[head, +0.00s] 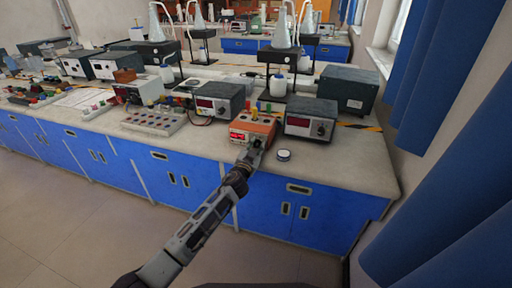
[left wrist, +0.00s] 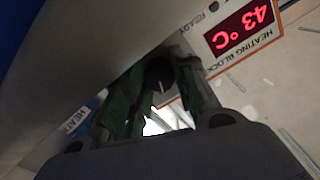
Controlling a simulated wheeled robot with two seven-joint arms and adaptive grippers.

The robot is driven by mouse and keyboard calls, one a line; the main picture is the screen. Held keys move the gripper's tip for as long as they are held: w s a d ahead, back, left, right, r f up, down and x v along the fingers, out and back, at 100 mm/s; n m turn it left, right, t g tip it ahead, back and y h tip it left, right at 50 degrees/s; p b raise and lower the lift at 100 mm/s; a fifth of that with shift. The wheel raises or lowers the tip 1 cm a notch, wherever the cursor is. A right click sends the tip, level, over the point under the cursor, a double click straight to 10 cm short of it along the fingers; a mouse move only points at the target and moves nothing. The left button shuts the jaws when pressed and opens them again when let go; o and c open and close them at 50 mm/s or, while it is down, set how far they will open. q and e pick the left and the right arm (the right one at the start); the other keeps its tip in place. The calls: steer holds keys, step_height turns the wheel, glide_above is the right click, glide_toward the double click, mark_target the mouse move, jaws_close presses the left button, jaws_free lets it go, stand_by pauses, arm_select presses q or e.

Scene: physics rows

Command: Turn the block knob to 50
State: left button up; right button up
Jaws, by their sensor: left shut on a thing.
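The heating block (head: 254,123) is an orange-topped box with colored pieces on top, near the front edge of the bench. Its red display (left wrist: 241,25) reads 43 °C in the left wrist view, above the words "HEATING BLOCK". The dark round knob (left wrist: 160,76) on its front has a pale pointer line. My left gripper (head: 253,147) is at the front of the block. In the left wrist view its fingers (left wrist: 161,88) are shut around the knob, which they partly hide. My right gripper is in neither view.
Grey instruments stand close by on the left (head: 219,100) and right (head: 311,119) of the block. A small round white-topped item (head: 284,155) lies to the right of my gripper. The bench top (head: 347,165) is clear at the right front.

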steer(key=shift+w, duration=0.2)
arm_select(q)
steer(key=o, duration=1)
steer(key=shift+o, duration=0.2)
steer(key=shift+s, duration=0.1)
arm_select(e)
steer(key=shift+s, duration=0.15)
arm_select(q)
steer(key=shift+s+a, duration=0.1)
steer(key=shift+s, duration=0.05)
steer(key=shift+s+a, duration=0.15)
steer(key=shift+s, duration=0.25)
steer(key=v, duration=1)
steer(key=shift+s, duration=0.35)
